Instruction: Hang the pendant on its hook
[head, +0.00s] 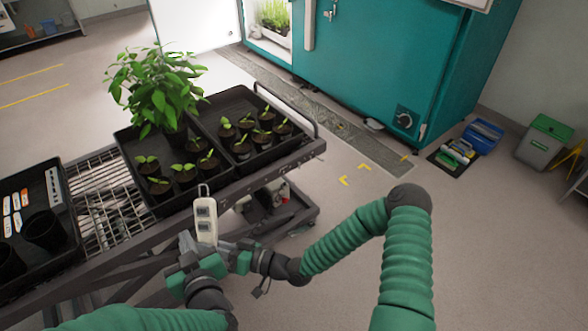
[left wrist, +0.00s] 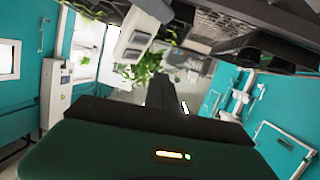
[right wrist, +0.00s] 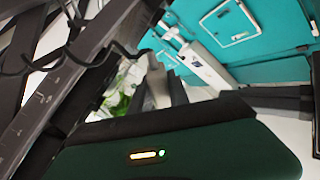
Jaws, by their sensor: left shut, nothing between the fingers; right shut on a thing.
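The pendant (head: 206,218), an off-white handset with small dark panels, stands roughly upright beside the cart's near rail in the head view. It also shows at the top of the left wrist view (left wrist: 137,36) and ahead of the fingers in the right wrist view (right wrist: 157,88). My right gripper (head: 220,245) is shut on the pendant's lower part. My left gripper (head: 186,240) is shut and empty, just left of the pendant; whether it touches the pendant I cannot tell. A dark coiled cable (right wrist: 93,47) shows in the right wrist view. I cannot make out the hook.
The cart carries black trays (head: 265,163) of seedlings and a tall leafy plant (head: 158,88). Its wire shelf (head: 103,200) is partly bare. A teal growth chamber (head: 380,60) stands behind. A grey bin (head: 545,142) is at right. The floor right of the cart is mostly clear.

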